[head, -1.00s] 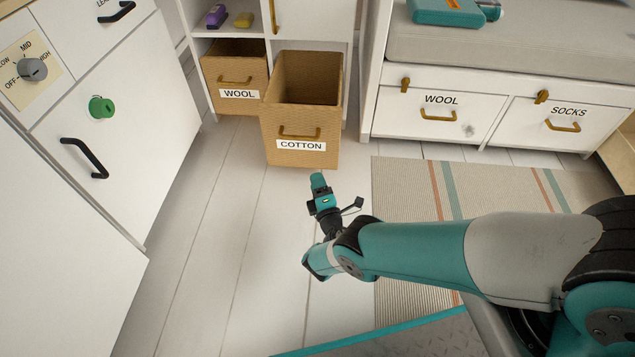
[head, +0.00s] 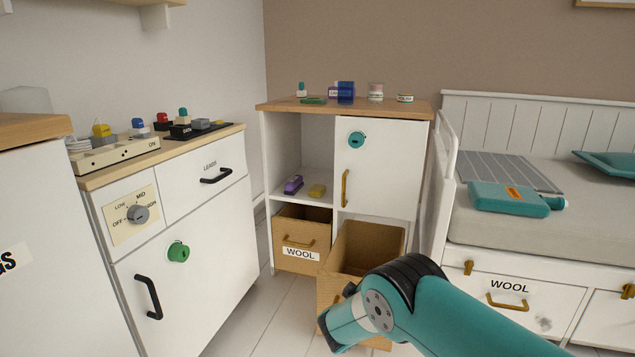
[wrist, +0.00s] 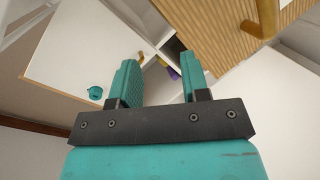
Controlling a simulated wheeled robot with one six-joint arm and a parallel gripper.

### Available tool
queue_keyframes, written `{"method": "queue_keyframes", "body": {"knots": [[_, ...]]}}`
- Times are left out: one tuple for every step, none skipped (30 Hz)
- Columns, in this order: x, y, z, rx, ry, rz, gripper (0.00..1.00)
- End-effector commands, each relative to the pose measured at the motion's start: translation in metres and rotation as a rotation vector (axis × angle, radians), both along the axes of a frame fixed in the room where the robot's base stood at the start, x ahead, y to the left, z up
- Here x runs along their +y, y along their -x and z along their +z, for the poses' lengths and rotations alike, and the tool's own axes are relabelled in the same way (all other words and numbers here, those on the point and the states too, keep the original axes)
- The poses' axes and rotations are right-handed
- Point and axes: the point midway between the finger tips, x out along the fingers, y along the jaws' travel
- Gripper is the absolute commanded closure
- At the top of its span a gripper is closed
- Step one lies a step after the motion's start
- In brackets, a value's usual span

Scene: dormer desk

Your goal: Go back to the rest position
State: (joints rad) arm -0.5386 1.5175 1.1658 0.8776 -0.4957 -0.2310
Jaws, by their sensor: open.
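My gripper (wrist: 160,80) shows in the wrist view with its two teal fingers apart and nothing between them. Beyond the fingers lie the white cabinet (wrist: 75,55) with its teal knob and a wooden drawer front, seen at a tilt. The gripper itself is hidden in the head view.
The WOOL drawer (head: 302,233) sits beside the pulled-out one. A white counter unit (head: 190,297) with a green knob (head: 178,252) stands left. A bed (head: 570,237) with drawers below and a teal bottle (head: 508,199) on it stands right. Some pale floor (head: 270,325) is clear between.

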Motion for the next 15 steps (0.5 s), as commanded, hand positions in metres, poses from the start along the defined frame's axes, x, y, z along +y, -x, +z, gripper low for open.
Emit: {"method": "queue_keyframes", "body": {"knots": [[-0.001,-0.005,0.023,0.033,-0.053,-0.022,0.58],[-0.001,-0.005,0.033,0.057,-0.086,-0.033,0.58],[-0.001,-0.005,0.046,0.092,-0.128,-0.049,0.58],[-0.001,-0.004,0.056,0.117,-0.158,-0.058,0.58],[-0.002,-0.002,0.066,0.143,-0.188,-0.068,0.58],[-0.002,0.001,0.079,0.179,-0.227,-0.08,0.58],[-0.003,0.005,0.089,0.206,-0.256,-0.087,0.58],[-0.003,0.009,0.1,0.233,-0.286,-0.095,0.58],[-0.003,0.015,0.113,0.269,-0.323,-0.103,0.58],[-0.003,0.02,0.123,0.297,-0.35,-0.107,0.58],[-0.003,0.026,0.134,0.324,-0.376,-0.112,0.58],[-0.003,0.036,0.147,0.362,-0.41,-0.117,0.58],[-0.003,0.043,0.157,0.39,-0.435,-0.12,0.58],[-0.004,0.051,0.167,0.419,-0.459,-0.123,0.58],[-0.004,0.063,0.18,0.457,-0.489,-0.125,0.58]]}}
